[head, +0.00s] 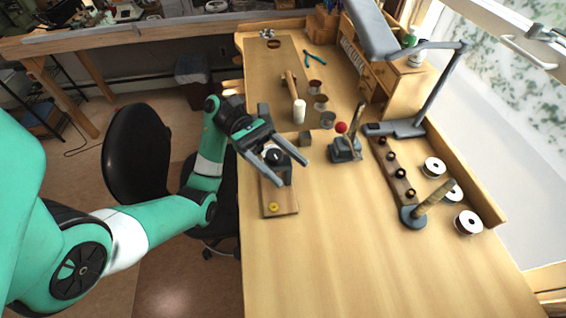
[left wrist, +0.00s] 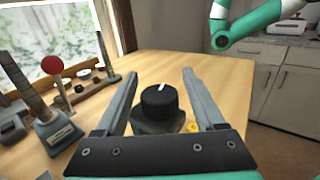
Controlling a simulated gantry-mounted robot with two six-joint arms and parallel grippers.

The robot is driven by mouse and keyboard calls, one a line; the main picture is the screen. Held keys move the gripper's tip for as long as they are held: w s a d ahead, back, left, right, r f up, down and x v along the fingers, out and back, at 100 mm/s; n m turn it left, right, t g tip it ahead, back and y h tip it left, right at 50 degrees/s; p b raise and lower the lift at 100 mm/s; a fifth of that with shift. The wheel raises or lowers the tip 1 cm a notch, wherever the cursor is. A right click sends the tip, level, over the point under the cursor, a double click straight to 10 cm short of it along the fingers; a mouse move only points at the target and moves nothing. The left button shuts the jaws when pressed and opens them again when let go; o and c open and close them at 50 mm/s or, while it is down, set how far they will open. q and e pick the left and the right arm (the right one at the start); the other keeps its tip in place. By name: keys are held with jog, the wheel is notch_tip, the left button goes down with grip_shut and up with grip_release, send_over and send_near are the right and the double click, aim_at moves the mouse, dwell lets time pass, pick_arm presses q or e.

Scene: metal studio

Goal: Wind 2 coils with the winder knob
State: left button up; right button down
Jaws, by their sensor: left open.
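The winder knob (head: 275,156) is black and round, on a dark housing on a small wooden board (head: 282,203). In the left wrist view the knob (left wrist: 160,101) shows a white mark on top, turned slightly right of straight away. My left gripper (head: 292,174) is open, its fingers on either side of the knob; in the left wrist view its fingers (left wrist: 160,74) stand apart with clear gaps to the knob. A yellow round piece (head: 273,207) sits on the board's near end. No wound coil can be made out. My right gripper is not in view.
A grey block with a red disc (head: 341,127) and a tan rod stands right of the winder. Farther right are a rack of black rings (head: 392,157), a rod on a round base (head: 413,217) and white spools (head: 468,222). The near bench is clear.

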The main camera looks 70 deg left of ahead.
pick_arm(q)
jog(key=s+d+r+p, duration=0.3)
jog(key=s+d+r, duration=0.7)
jog(key=r, duration=0.3)
jog(key=shift+p, duration=0.35)
